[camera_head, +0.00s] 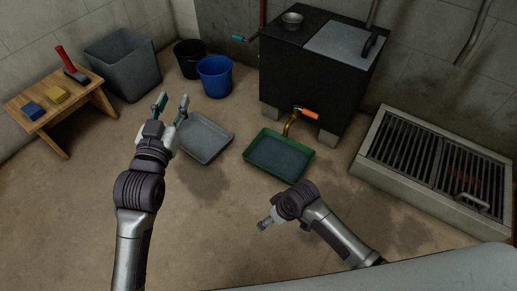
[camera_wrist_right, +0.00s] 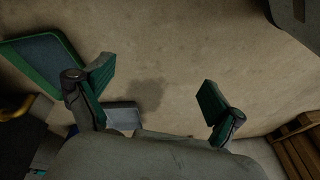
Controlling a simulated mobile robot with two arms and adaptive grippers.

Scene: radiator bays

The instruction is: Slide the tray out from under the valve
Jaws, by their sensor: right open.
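The green-rimmed tray (camera_head: 248,157), with dark blue-grey liquid or a dark bottom inside, lies on the floor below the brass valve (camera_head: 290,124) with its orange handle (camera_head: 309,114). The same tray shows at upper left in the right wrist view (camera_wrist_right: 32,41). A grey tray (camera_head: 205,139) lies left of it. My left gripper (camera_head: 173,98) is open and empty, above the floor left of the grey tray. My right gripper (camera_wrist_right: 157,88) is open and empty, with both fingers apart over bare floor; in the head view it is mostly hidden by its own wrist.
The black tank (camera_head: 318,75) stands behind the green tray. A low grated box (camera_head: 405,190) is at right. A blue bucket (camera_head: 214,77), black bucket (camera_head: 188,60), grey bin (camera_head: 123,65) and wooden bench (camera_head: 54,102) stand at the back left. The front floor is free, with dark stains.

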